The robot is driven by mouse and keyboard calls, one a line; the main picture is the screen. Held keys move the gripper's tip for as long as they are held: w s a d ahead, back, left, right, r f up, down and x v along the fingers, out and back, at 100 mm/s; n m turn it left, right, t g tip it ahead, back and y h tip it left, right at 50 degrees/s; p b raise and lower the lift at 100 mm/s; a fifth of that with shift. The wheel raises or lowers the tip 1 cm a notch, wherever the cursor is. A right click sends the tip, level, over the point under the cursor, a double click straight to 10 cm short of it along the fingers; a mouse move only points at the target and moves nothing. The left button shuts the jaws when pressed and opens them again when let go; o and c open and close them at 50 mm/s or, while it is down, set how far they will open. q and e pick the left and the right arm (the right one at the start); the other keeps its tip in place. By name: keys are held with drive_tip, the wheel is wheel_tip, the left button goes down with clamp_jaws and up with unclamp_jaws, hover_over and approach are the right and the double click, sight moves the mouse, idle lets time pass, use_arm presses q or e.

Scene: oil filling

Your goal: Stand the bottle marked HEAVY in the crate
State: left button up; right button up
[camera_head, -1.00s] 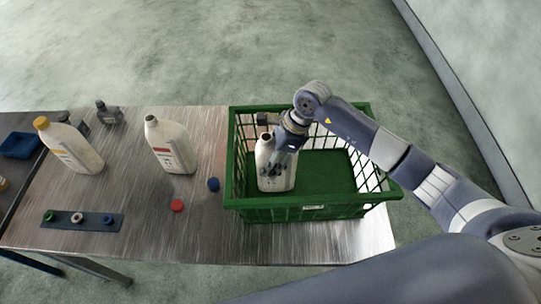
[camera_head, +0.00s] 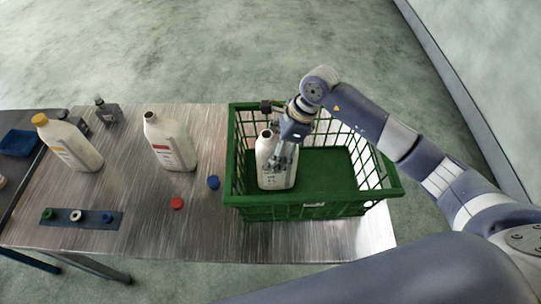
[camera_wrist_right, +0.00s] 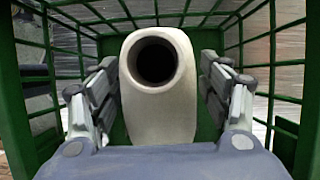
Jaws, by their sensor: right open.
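A white bottle (camera_head: 277,172) without a cap stands upright in the left part of the green crate (camera_head: 300,212). Its label is partly behind my gripper, so I cannot read it. My right gripper (camera_head: 281,160) is over the crate at this bottle. In the right wrist view the bottle's open mouth (camera_wrist_right: 157,60) faces the camera, and the fingers of my right gripper (camera_wrist_right: 158,100) stand apart on both sides of it. The gripper is open. My left gripper is not in view.
An uncapped bottle with a red label (camera_head: 170,143) and a yellow-capped bottle (camera_head: 68,143) stand on the metal table (camera_head: 150,235). A red cap (camera_head: 177,203) and a blue cap (camera_head: 213,182) lie left of the crate. A dark strip (camera_head: 82,219) holds several caps or rings.

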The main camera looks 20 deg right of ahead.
drive_tip(key=b+v, duration=0.2)
drive_tip(key=v, duration=0.6)
drive_tip(key=shift+d, duration=0.1)
drive_tip(key=shift+s+d+r, duration=0.1)
drive_tip(key=shift+d+r, duration=0.1)
drive_tip(key=shift+r, duration=0.4)
